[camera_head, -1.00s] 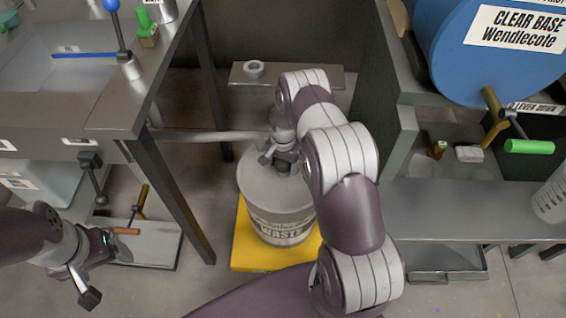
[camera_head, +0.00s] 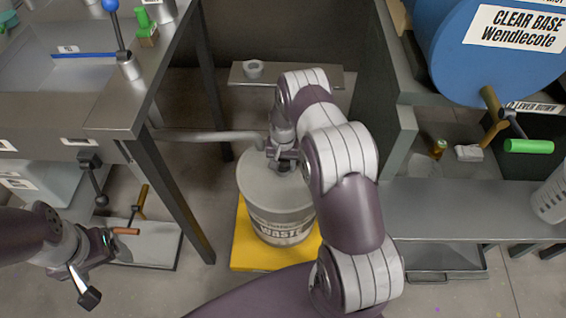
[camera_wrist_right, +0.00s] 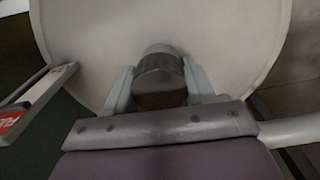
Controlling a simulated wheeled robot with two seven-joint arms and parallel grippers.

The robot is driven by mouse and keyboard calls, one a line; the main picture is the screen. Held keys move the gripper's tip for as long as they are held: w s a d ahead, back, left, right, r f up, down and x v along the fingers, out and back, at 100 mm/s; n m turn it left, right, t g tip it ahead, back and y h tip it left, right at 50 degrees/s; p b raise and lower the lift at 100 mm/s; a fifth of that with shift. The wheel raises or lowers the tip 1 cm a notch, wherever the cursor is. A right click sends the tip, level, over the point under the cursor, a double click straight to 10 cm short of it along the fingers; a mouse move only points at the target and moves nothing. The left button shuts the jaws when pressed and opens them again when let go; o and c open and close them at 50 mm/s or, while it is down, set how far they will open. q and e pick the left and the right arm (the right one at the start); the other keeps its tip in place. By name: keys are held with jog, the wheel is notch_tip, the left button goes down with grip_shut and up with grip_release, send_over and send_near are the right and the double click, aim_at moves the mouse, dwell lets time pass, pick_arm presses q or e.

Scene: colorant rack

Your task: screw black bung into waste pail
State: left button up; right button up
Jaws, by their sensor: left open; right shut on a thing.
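The waste pail (camera_head: 266,205) is a grey drum with a WASTE label, standing upright on a yellow base. My right gripper (camera_head: 282,160) points down over the pail's lid. In the right wrist view the black bung (camera_wrist_right: 160,78) is a dark round plug between the two fingers of this gripper, which is shut on it. The pale lid (camera_wrist_right: 225,50) lies behind the bung there. Whether the bung's lower end sits in the lid's opening is hidden. My left gripper (camera_head: 88,275) is open and empty at the lower left, well away from the pail.
A yellow platform (camera_head: 247,258) lies under the pail. A grey pipe (camera_head: 205,136) runs from the left bench toward the pail. A steel bench (camera_head: 115,115) stands left, a grey shelf (camera_head: 440,207) right.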

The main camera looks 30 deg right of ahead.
jog(key=m, duration=0.5)
jog(key=shift+m, duration=0.4)
jog(key=m, duration=0.3)
jog(key=shift+m, duration=0.4)
jog(key=o, duration=1)
jog(key=shift+a, duration=0.1)
jog(key=n, duration=0.6)
jog(key=shift+n, duration=0.3)
jog(key=n, duration=0.7)
